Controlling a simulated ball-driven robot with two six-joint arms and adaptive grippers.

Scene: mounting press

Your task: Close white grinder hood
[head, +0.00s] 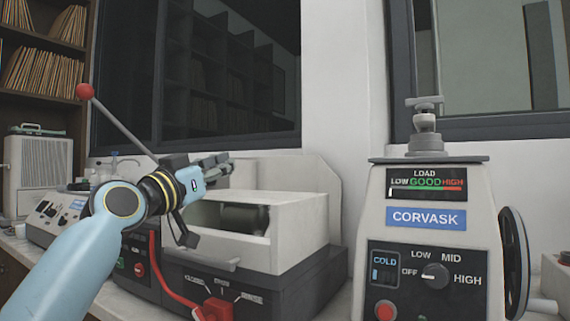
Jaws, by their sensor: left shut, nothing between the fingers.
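The white grinder hood (301,219) sits over a dark machine base (275,283) in the middle of the head view. A dark cylinder (240,219) shows through its front opening. A pale panel (304,172) stands up behind the white housing; I cannot tell whether it is part of the hood. My left gripper (224,163) is shut and empty. It is in front of and above the left part of the hood, with its fingers pointing right. I cannot tell whether it touches the hood. My left arm hides the machine's left side. My right gripper is not in view.
A Corvask press (427,220) with a handwheel (515,262) stands close on the right. A red-knobbed lever (86,91) rises behind my left arm. Another device (54,219) stands left.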

